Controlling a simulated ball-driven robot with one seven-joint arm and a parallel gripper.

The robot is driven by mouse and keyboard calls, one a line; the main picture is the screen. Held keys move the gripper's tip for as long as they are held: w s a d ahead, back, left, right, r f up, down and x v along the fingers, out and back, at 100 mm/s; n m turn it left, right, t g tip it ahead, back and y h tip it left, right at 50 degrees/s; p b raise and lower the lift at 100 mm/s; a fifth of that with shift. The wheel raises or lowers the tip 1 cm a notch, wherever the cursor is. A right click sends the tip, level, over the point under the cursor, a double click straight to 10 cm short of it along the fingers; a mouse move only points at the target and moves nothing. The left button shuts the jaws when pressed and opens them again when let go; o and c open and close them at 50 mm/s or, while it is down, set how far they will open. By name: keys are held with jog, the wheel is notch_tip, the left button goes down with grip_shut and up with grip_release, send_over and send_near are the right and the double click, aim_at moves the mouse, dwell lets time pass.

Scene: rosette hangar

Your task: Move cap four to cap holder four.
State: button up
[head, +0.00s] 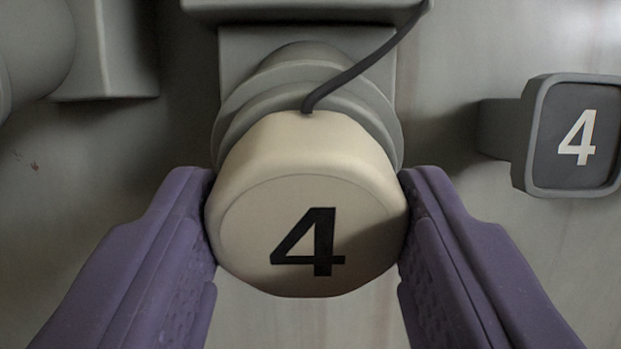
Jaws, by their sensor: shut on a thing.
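Cap four (270,225) is a cream, rounded-edged cap with a black 4 on its face, in the middle of the head view. My gripper (308,225) has two purple fingers, shut on the cap from its left and right sides. Right behind the cap is a grey round stepped fitting (300,75) on a grey block. I cannot tell whether the cap is seated on it or just in front of it. A dark cable (365,67) runs from the cap's top up to the right. I cannot tell which thing is cap holder four.
A dark grey sign with a white 4 (555,175) juts from the wall at the right. Another grey round fitting (35,45) is at the upper left. A grey ledge (300,8) crosses the top. The pale wall below the cap is bare.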

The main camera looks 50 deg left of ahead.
jog(key=shift+d+f, duration=0.1)
jog(key=shift+b+v, duration=0.8)
jog(key=shift+v, duration=2.1)
